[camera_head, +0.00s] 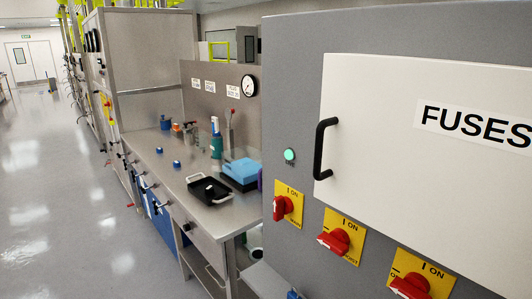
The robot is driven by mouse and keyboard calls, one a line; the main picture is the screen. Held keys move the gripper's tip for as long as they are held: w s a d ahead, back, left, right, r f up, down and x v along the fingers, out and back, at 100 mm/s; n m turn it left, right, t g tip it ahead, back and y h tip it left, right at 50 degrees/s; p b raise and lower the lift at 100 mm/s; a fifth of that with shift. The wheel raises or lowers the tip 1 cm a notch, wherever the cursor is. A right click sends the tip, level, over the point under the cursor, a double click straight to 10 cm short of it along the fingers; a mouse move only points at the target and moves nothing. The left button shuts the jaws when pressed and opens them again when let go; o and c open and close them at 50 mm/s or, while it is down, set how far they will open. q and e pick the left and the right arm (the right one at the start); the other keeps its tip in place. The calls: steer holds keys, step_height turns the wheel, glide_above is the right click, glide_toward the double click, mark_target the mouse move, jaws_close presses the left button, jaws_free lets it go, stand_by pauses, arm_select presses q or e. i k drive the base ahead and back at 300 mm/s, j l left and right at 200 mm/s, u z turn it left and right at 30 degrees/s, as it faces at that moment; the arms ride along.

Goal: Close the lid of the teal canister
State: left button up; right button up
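A small teal canister-like object (216,147) stands upright far off on the steel workbench (165,160), near the panel with the gauge. A pale and blue part shows at its top. It is too small to tell whether this is a lid, or whether a lid is open or shut. Neither of my grippers is in view.
A grey cabinet (300,115) with a white FUSES door (420,180), a black handle (320,150) and red switches fills the right. A black tray (210,200) and a blue box (242,171) sit on the bench. The grey floor (60,200) at left is clear.

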mark_target(228, 113)
steer(key=l+u, duration=0.15)
steer(key=l, duration=0.4)
steer(key=k+l+u, duration=0.1)
steer(key=l, duration=0.4)
steer(key=k+l+u, duration=0.15)
steer(key=l, duration=0.35)
steer(key=i+l+u, duration=0.15)
steer(key=l, duration=0.45)
steer(key=i+l+u, duration=0.1)
steer(key=l, duration=0.5)
steer(key=i+l+u, duration=0.15)
steer(key=l, duration=0.45)
steer(key=i+l+u, duration=0.15)
steer(key=l, duration=0.45)
steer(key=i+l+u, duration=0.1)
steer(key=l, duration=0.2)
steer(key=i+l+u, duration=0.1)
steer(key=i+l, duration=0.15)
steer(key=i+l+u, duration=0.1)
steer(key=l, duration=0.35)
steer(key=i+l+u, duration=0.1)
steer(key=l, duration=0.25)
steer(key=i, duration=0.05)
